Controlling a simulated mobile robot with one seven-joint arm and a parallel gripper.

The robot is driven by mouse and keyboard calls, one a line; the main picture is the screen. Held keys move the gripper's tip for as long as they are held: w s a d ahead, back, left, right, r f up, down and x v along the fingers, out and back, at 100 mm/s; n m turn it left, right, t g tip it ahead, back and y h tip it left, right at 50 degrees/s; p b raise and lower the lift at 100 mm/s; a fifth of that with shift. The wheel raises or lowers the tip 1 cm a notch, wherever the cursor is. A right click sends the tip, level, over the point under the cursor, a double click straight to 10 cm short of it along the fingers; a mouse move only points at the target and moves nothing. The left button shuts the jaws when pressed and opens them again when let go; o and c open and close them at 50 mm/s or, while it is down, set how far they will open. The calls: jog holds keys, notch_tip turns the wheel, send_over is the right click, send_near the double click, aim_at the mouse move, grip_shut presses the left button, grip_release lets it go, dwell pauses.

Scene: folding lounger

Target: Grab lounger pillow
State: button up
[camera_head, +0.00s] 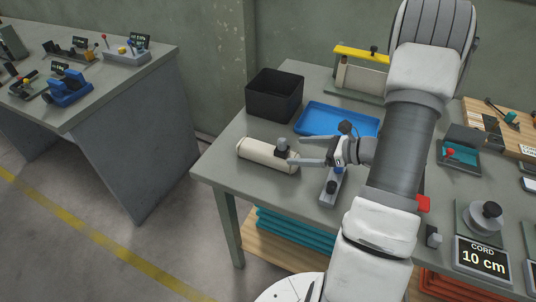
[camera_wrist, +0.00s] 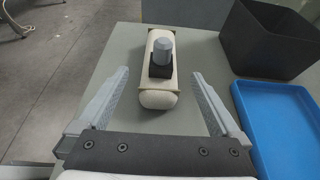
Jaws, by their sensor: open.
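The lounger pillow (camera_head: 262,153) is a cream, rounded bolster lying on the grey workbench near its left front edge. A dark grey knob on a black base (camera_head: 282,147) sits on its top. In the wrist view the pillow (camera_wrist: 158,98) lies ahead, between the lines of my two fingers, with the knob (camera_wrist: 162,52) upright on it. My gripper (camera_head: 296,150) is open and empty. In the head view its fingers reach left toward the knob end of the pillow. In the wrist view the fingers (camera_wrist: 160,95) stand on either side of the pillow's near end, apart from it.
A black open bin (camera_head: 274,94) and a blue tray (camera_head: 337,119) stand behind the pillow. A small grey device (camera_head: 330,187) lies beneath my gripper. A yellow-topped frame (camera_head: 361,72) stands at the back. The bench's left edge is close to the pillow.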

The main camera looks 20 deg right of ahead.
aim_at(272, 150)
jog(key=x, duration=1)
jog(key=shift+w, duration=0.15)
jog(key=shift+r, duration=0.1)
jog(key=c, duration=1.3)
jog(key=shift+r, duration=0.15)
